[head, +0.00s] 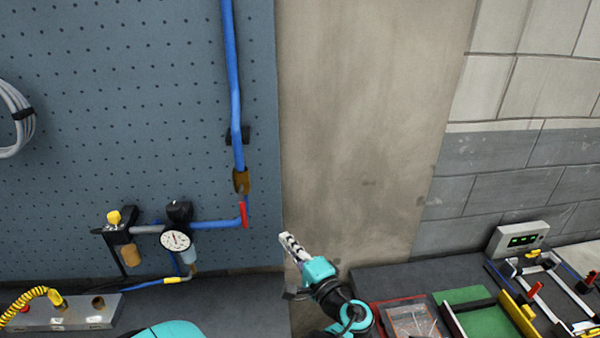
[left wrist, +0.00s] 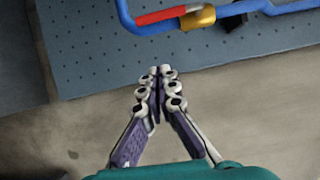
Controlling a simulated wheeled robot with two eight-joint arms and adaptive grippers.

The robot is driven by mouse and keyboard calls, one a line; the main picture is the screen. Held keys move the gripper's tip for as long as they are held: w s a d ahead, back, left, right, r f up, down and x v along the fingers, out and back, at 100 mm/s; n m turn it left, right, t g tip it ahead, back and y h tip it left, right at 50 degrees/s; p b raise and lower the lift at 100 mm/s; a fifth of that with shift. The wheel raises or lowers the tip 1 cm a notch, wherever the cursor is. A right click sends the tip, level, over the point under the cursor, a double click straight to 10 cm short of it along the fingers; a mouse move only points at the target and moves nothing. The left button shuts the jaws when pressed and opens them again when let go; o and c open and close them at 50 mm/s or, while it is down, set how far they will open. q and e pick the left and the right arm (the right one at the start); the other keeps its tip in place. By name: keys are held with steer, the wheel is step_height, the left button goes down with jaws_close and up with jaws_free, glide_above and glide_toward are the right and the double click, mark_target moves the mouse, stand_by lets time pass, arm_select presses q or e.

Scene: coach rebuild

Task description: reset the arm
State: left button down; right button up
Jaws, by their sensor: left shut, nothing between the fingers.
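My left gripper (head: 285,240) shows at the lower middle of the head view, raised in front of the bare beige wall strip (head: 365,130). In the left wrist view the two fingers of this gripper (left wrist: 158,72) meet at their tips, with nothing between them. It touches nothing that I can see. A teal part of my own body shows at the bottom edge of the head view. My right gripper is not in view.
A blue pipe (head: 232,80) with a red valve handle (head: 243,214) and a gauge (head: 175,240) are mounted on the pegboard (head: 120,90), left of the gripper. At right, the bench holds a green mat (head: 480,322), a red-edged tray (head: 374,304) and a display box (head: 519,238).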

arm_select(q)
steer(key=s+a+f+n+g+h+b, duration=0.2)
steer(key=s+a+f+g+b, duration=0.15)
steer(key=a+f, duration=0.3)
steer(key=s+a+f+n+g+h+b, duration=0.1)
steer(key=s+a+f+n+g+b, duration=0.15)
steer(key=a+f+b, duration=0.35)
steer(key=s+d+f+n+g+h+b, duration=0.1)
steer(key=s+f+n+h+b, duration=0.5)
steer(key=s+f, duration=0.8)
steer(key=shift+s+d+f+h+b, duration=0.15)
steer(key=shift+d+f+h+b, duration=0.15)
steer(key=shift+d+h+b, duration=0.45)
steer(key=shift+a+n, duration=0.2)
steer(key=shift+n, duration=0.05)
